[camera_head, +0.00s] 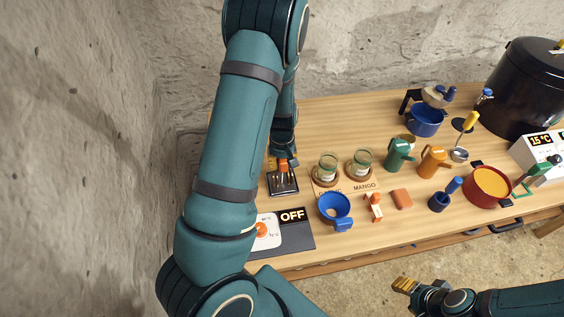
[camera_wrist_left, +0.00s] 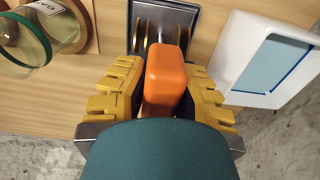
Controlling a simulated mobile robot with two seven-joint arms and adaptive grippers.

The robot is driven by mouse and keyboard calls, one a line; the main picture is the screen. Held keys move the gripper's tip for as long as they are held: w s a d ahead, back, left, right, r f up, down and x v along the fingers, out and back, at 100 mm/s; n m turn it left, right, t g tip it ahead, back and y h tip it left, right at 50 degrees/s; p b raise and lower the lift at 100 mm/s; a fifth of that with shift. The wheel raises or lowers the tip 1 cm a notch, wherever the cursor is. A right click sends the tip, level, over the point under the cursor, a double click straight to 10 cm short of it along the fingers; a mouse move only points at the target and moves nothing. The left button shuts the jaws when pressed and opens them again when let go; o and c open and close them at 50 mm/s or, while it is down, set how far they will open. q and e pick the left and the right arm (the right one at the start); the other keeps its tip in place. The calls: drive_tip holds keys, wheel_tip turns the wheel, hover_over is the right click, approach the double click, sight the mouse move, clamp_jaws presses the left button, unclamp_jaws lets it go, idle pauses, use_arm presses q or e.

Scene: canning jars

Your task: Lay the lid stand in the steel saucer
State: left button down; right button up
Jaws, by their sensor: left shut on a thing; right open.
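My left gripper (camera_head: 284,157) is shut on an orange block-shaped grip (camera_wrist_left: 166,78), with yellow fingers on both sides of it. The grip seems to belong to the lid stand (camera_head: 283,182), whose upright gold discs (camera_wrist_left: 147,32) show just beyond it in the left wrist view. The discs are over a dark, steel-rimmed rectangular tray (camera_wrist_left: 193,10); whether they touch it I cannot tell. A small round steel-looking dish (camera_head: 458,155), possibly the steel saucer, sits at the right of the table. My right gripper (camera_head: 406,286) is open and empty, off the table's front edge.
Two glass jars (camera_head: 327,166) stand right of the tray, with a blue funnel (camera_head: 335,207) in front. Green (camera_head: 399,154) and orange (camera_head: 433,161) jugs, a red pot (camera_head: 488,187) and a blue pot (camera_head: 425,119) crowd the right. A white basin (camera_wrist_left: 265,60) lies beside the tray.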

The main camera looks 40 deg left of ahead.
use_arm(q)
drive_tip(key=shift+f, duration=0.15)
drive_tip(key=c, duration=1)
unclamp_jaws()
drive_tip(key=shift+o, duration=0.2)
drive_tip(key=shift+r, duration=0.2)
wheel_tip(320, 180, up, 12)
drive_tip(key=shift+f+p, duration=0.1)
drive_tip(key=shift+p, duration=1.1)
drive_tip(key=shift+d, duration=0.1)
